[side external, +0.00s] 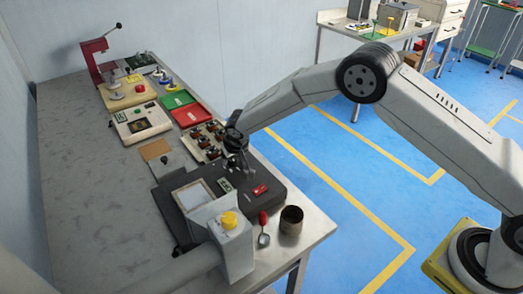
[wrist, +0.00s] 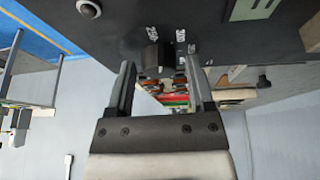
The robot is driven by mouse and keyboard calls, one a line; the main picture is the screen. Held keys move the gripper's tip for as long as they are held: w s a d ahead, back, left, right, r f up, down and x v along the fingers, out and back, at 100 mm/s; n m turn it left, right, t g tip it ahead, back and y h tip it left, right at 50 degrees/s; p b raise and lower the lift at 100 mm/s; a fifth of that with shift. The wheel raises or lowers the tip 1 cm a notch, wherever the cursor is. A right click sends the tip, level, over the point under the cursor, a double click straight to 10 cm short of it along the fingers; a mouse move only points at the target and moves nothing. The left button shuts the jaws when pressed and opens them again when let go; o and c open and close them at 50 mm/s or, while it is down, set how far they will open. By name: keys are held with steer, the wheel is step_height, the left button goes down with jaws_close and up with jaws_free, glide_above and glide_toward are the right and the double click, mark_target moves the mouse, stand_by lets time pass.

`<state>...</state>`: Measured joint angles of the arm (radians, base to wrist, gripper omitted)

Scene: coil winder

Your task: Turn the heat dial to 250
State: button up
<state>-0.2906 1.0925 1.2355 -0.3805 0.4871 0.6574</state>
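The heat dial (wrist: 152,54) is a small black knob on the dark front face of the machine (wrist: 218,40). In the wrist view my gripper (wrist: 160,68) is open, with one finger on each side of the dial. A gap shows between fingers and knob; I cannot tell whether either touches. In the side external view my gripper (side external: 238,166) is low at the back edge of the dark machine (side external: 272,203), and the arm hides the dial.
A red switch (side external: 260,190) and a small display (side external: 225,185) are on the machine. A yellow-topped post (side external: 230,220), a red-handled tool (side external: 263,229) and a dark cup (side external: 291,219) stand nearby. A parts tray (side external: 205,140) lies close behind my gripper. The bench's left side is clear.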

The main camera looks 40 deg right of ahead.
jaws_close()
steer(key=shift+n, duration=0.5)
steer(key=shift+n+y, duration=0.4)
steer(key=shift+n, duration=0.7)
steer(key=shift+o, duration=1.6)
jaws_free()
steer(key=shift+r, duration=0.1)
